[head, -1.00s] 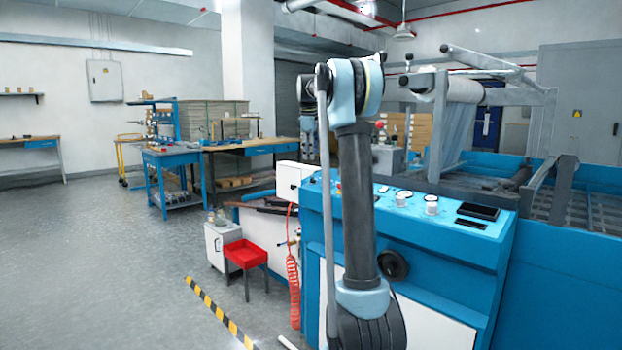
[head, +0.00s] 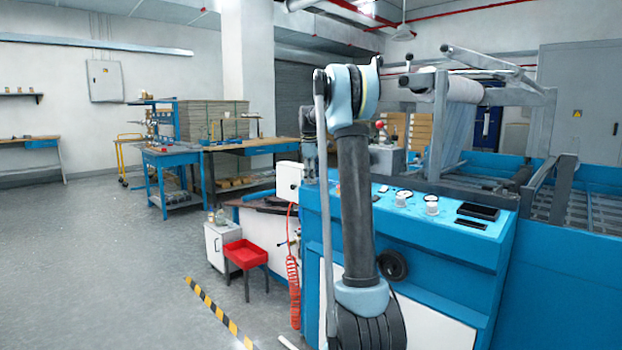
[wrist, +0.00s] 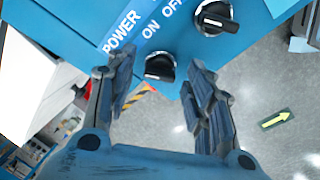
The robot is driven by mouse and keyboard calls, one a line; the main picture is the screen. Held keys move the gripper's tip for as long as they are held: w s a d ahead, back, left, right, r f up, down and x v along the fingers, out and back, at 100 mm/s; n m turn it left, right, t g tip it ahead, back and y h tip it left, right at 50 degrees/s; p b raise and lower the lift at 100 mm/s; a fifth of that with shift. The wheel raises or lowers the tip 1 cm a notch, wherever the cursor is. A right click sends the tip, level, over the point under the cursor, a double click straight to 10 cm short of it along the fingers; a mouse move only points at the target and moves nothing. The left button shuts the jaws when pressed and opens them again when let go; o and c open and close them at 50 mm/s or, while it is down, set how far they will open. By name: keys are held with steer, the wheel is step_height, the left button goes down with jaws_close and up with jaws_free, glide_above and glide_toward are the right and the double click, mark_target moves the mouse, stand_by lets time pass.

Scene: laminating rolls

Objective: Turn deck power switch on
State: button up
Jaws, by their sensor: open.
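In the wrist view the deck panel (wrist: 75,20) is blue with white lettering "POWER", "ON" and "OFF". A black rotary knob (wrist: 160,67), which I take for the power switch, sits just below the lettering at the panel's edge. A white line marks it; I cannot tell its setting. My gripper (wrist: 160,65) is open and empty, with one finger on each side of this knob. I cannot tell whether the fingers touch it. In the head view the switch is not distinguishable.
A second black knob (wrist: 214,17) with a white mark is up and right of the first. In the head view the blue console (head: 450,240) carries white knobs and a dark screen (head: 478,211).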

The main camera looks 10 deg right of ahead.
steer(key=c, duration=1.1)
steer(key=shift+o, duration=0.2)
steer(key=m, duration=0.6)
steer(key=shift+m+h, duration=0.3)
steer(key=m, duration=0.5)
steer(key=shift+s+a+t, duration=0.1)
steer(key=shift+t, duration=0.2)
steer(key=shift+m+h, duration=0.3)
